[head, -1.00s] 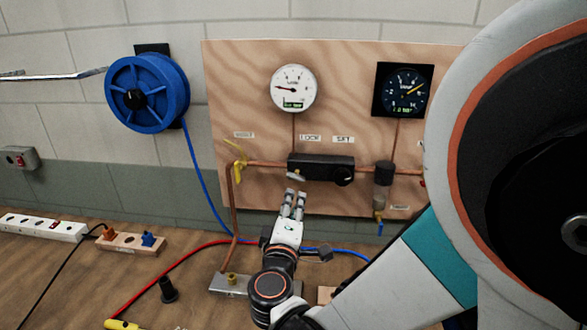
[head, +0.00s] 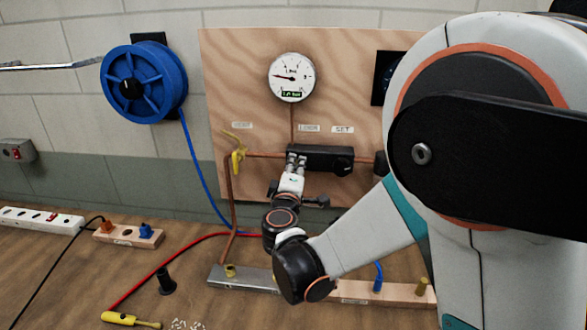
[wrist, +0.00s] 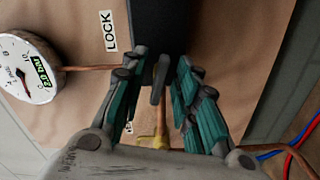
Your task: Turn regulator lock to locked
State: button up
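The regulator is a black box (head: 330,157) on the plywood panel, with a dark round knob at its right end. In the wrist view its black body (wrist: 160,25) is at the top centre, next to the LOCK label (wrist: 109,31). A small grey lock lever (wrist: 159,80) shows at the regulator's end. My gripper (head: 297,155) is at the left end of the regulator. In the wrist view my gripper (wrist: 160,85) is open, with a finger on each side of the lever and visible gaps. In the head view my fingers hide the lever.
A white gauge (head: 291,77) is above the regulator. A yellow-handled valve (head: 237,160) is on the copper pipe to the left. A blue hose reel (head: 145,84) hangs on the wall. A metal block (head: 240,279), a black cone (head: 166,281) and hoses are on the bench below.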

jog(key=shift+w, duration=0.3)
grip_shut()
jog(key=shift+d, duration=0.1)
jog(key=shift+n+b, duration=0.4)
jog(key=shift+n, duration=1.2)
grip_release()
